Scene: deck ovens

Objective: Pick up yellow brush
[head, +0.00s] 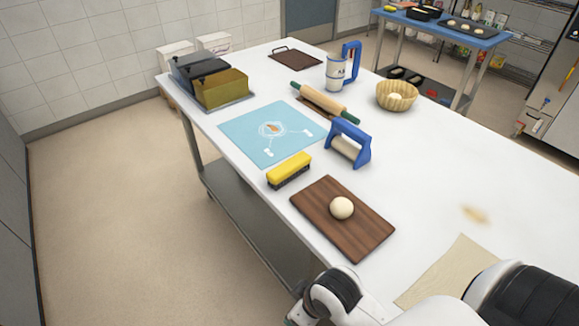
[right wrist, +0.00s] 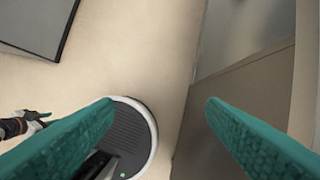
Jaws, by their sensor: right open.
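The yellow brush (head: 290,168) lies on the white table near its left edge, with its yellow back up and dark bristles down. It sits between the blue mat and the wooden board. My right gripper (right wrist: 160,104) shows in the right wrist view as two teal fingers spread wide apart. Nothing is between them except the view of the floor and my round base. The brush is not in that wrist view. The right gripper's fingers are not visible in the head view.
A wooden board (head: 318,228) with a dough ball (head: 342,208) lies in front of the brush. A blue-handled tool (head: 349,143) stands to its right. The blue mat (head: 245,140) lies behind it. The white table (head: 430,160) has free room on the right.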

